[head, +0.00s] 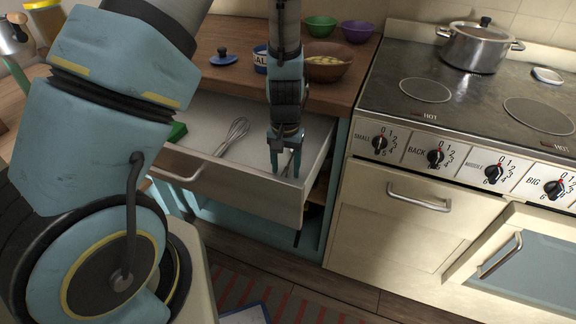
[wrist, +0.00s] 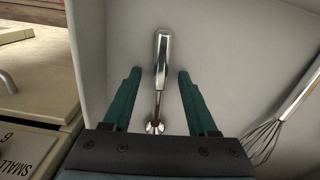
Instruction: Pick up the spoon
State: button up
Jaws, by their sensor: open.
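A shiny metal utensil, which I take for the spoon (wrist: 162,50), lies on the floor of the open drawer (head: 235,188). Its thick handle points away in the wrist view and its other end (wrist: 155,127) sits close to my gripper's base. My gripper (head: 285,170) points down into the drawer near its front right corner. In the wrist view my gripper (wrist: 160,74) is open, with one green finger on each side of the utensil and gaps on both sides. In the head view my gripper hides most of the utensil.
A wire whisk (head: 234,135) lies in the drawer to the left; it also shows at the right of the wrist view (wrist: 265,135). The drawer's front wall and right wall are close to my gripper. A wooden counter with bowls (head: 328,62) is behind, and a stove (head: 450,95) stands right.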

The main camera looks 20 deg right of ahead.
grip_shut()
dwell(0.5)
